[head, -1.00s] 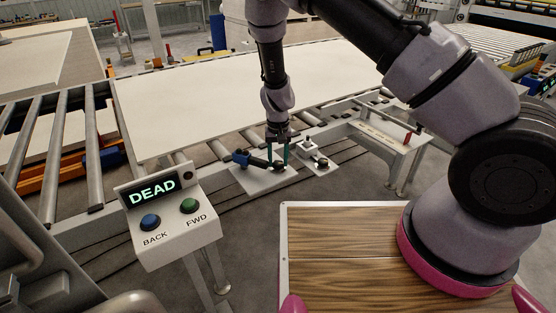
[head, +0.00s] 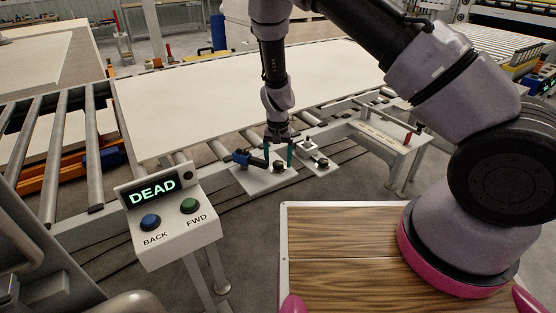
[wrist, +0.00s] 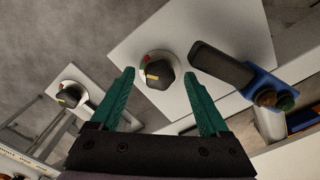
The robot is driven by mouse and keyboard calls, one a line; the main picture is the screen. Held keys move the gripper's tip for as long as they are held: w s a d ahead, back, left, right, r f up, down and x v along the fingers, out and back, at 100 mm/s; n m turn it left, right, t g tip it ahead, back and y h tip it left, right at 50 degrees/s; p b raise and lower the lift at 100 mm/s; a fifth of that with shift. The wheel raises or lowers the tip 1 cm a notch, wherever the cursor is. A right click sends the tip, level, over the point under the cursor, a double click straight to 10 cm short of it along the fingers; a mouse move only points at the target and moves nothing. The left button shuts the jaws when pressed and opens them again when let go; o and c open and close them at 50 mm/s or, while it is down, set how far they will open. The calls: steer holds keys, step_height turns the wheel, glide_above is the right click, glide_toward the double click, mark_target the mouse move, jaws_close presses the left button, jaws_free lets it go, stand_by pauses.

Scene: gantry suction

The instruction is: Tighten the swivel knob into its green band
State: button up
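A black knob (wrist: 160,72) with a yellow pointer mark stands on a pale plate (wrist: 125,48) in the wrist view. Its dial ring shows red and green at the upper left; the yellow mark points left, and I cannot tell exactly which band it meets. A second black knob (wrist: 70,96) with a similar ring is on another plate at the left. Neither knob has a readable label. My gripper (wrist: 162,76) is open, its teal fingers spread on either side of the first knob with nothing between them touching it visibly. In the head view my gripper (head: 278,154) is over the plates.
A blue bracket with a dark handle (wrist: 220,64) lies close to the right finger. A conveyor with a large pale board (head: 220,90) runs behind the plates. A control box (head: 168,218) reads DEAD, with BACK and FWD buttons.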

steer(key=shift+r, duration=0.15)
step_height(320, 180, up, 10)
steer(key=shift+r, duration=0.25)
step_height(320, 180, up, 15)
steer(key=m+y, duration=0.1)
steer(key=y, duration=0.1)
glide_above(278, 162)
steer(key=d, duration=0.7)
steer(key=s+d+r+t+y, duration=0.1)
steer(key=s+d+r, duration=0.15)
steer(key=r, duration=0.25)
steer(key=s+d+r+t+y, duration=0.1)
steer(key=d+r, duration=0.2)
steer(key=r, duration=0.2)
steer(key=s+d+r+t+h, duration=0.1)
steer(key=s+d+r+t, duration=0.1)
steer(key=s+d+r, duration=0.4)
steer(key=s+d+r+m+t+h, duration=0.1)
steer(key=s+d+r+t, duration=0.2)
steer(key=s+d+r, duration=0.4)
steer(key=s, duration=0.4)
steer(key=shift+m, duration=0.3)
